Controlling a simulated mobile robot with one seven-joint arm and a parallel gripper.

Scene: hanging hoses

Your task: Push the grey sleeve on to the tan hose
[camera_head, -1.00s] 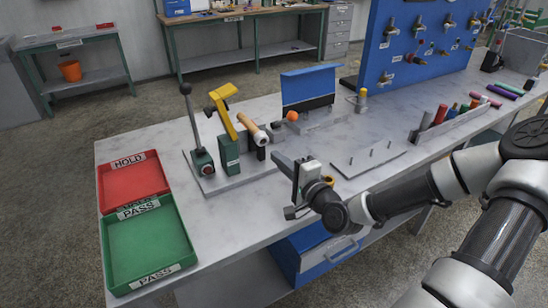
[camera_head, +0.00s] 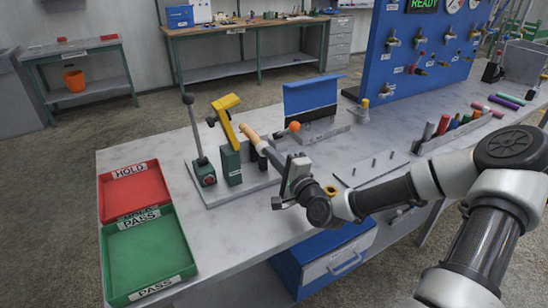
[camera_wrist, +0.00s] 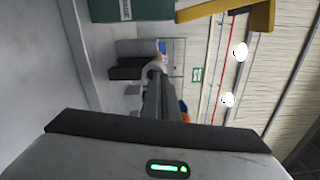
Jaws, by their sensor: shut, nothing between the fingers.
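The tan hose (camera_head: 250,133) lies in a dark clamp on the grey fixture plate (camera_head: 222,192), its near end pointing toward my arm. My gripper (camera_head: 268,151) is shut and empty, with its fingertips at or very close to that near end; I cannot tell whether they touch. In the wrist view, my shut fingers (camera_wrist: 157,92) point at a pale grey round end, apparently the grey sleeve (camera_wrist: 152,69), with a bit of tan hose behind it. In the head view my fingers hide the sleeve, so how far it sits on the hose cannot be seen.
A yellow clamp handle (camera_head: 226,110) and a lever on a dark green base (camera_head: 203,172) stand left of the hose. An orange ball (camera_head: 294,126) and a blue-topped stand (camera_head: 312,96) are behind. Red (camera_head: 134,172) and green (camera_head: 166,245) trays lie at left.

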